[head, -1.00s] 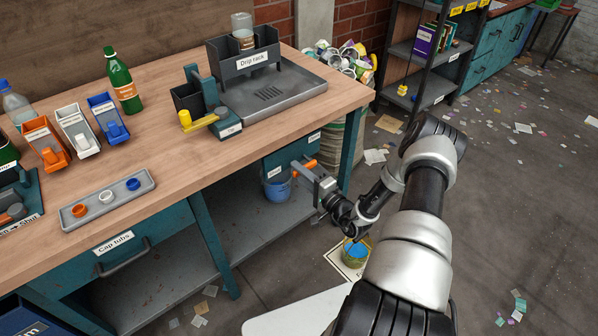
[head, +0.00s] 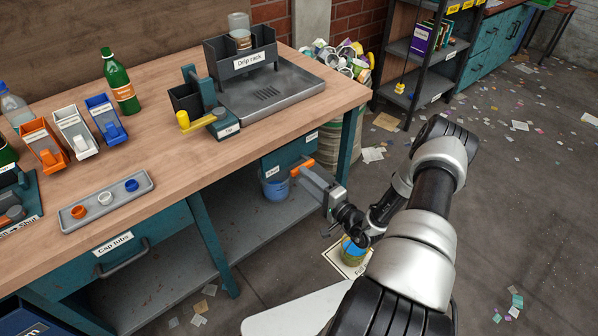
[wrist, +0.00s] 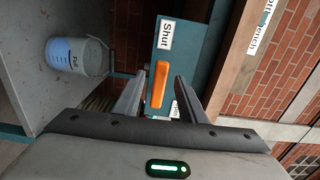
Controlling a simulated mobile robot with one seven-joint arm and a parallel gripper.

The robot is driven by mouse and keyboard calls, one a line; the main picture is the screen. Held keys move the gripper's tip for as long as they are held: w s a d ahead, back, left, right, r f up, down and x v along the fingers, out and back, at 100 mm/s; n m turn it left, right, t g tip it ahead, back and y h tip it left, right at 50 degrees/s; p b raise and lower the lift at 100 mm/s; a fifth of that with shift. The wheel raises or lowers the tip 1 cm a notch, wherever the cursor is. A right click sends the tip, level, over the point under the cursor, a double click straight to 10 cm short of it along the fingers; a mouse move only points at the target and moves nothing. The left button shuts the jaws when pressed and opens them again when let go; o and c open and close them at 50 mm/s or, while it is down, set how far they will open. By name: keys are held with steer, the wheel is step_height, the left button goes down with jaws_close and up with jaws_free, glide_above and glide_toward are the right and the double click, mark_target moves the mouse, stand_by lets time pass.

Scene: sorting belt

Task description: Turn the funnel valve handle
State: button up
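The orange valve handle (head: 303,166) is at a teal box under the bench's right end. In the wrist view the handle (wrist: 158,85) stands lengthwise in front of a teal panel with a "Shut" label (wrist: 168,34). A second label below it is partly hidden. My gripper (wrist: 159,76) is open, with one finger on each side of the handle and a visible gap on both sides. In the head view my gripper (head: 312,180) reaches in from the right. I cannot tell how deep the handle lies between the fingers.
A blue bucket (head: 275,187) stands on the lower shelf left of the handle; it also shows in the wrist view (wrist: 84,58). A bench leg (head: 346,150) is close on the right. A container with blue contents (head: 354,250) stands on the floor below my wrist.

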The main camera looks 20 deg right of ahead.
steer(key=p+v, duration=0.1)
steer(key=v, duration=1.1)
steer(key=shift+s, duration=0.3)
steer(key=shift+d, duration=0.1)
steer(key=w+a+r+n+g+y, duration=0.2)
steer(key=a+r+n+g+y, duration=0.6)
steer(key=a+r, duration=0.5)
steer(key=s+a+r+n+g+h, duration=0.2)
steer(key=s+a+r+g, duration=0.15)
steer(key=r, duration=0.25)
steer(key=s+a+r+n+g+h, duration=0.1)
steer(key=s+a+r+n+g, duration=0.1)
steer(key=s+a+r+g, duration=0.25)
steer(key=s+d+r+n+t+h, duration=0.1)
steer(key=s+r+t+h, duration=0.1)
steer(key=s+r+h, duration=0.45)
steer(key=s+d+r+n+t+h, duration=0.1)
steer(key=s+d+r+t+h, duration=0.2)
steer(key=r, duration=0.7)
step_height(320, 180, up, 19)
steer(key=a+h+p, duration=0.1)
steer(key=p, duration=1.8)
steer(key=shift+s+g, duration=0.3)
steer(key=shift+s, duration=0.1)
